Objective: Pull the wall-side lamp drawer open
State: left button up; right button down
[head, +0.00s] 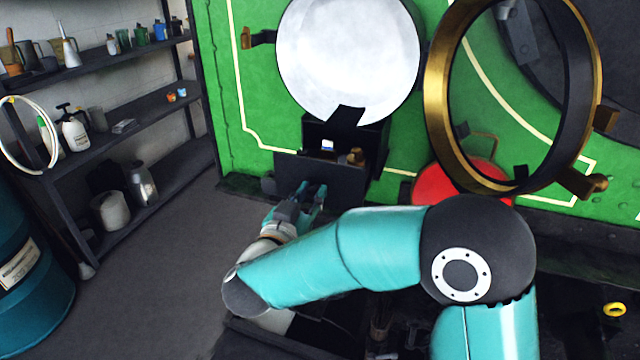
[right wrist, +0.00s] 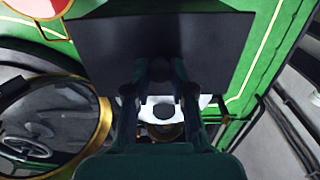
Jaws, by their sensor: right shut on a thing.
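The wall-side lamp is on the green tram front, with a round white reflector (head: 350,60). Below it is the dark drawer (head: 315,175), which stands out from the lamp housing. Its top is open, showing a small brass fitting (head: 356,156) and a small white and blue item (head: 327,145) inside. My right gripper (head: 308,194) is shut at the drawer's front face. In the right wrist view its fingers (right wrist: 162,75) meet the dark front panel (right wrist: 220,45); the handle itself is hidden between them. My left gripper is not in view.
A brass-rimmed lamp door (head: 437,90) hangs open to the right of the reflector. A red disc (head: 445,185) is behind its lower edge. Shelves (head: 130,135) with bottles and cans line the left wall, and a blue drum (head: 35,290) stands at lower left. Floor between is clear.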

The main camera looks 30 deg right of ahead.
jog(key=shift+s+a+r, duration=0.1)
jog(key=shift+s+a, duration=0.4)
jog(key=shift+w+d, duration=0.1)
jog(key=c, duration=1)
grip_release()
jog(key=shift+a, duration=0.2)
jog(key=v, duration=1.1)
jog(key=shift+s+a, duration=0.2)
jog(key=shift+s, duration=0.2)
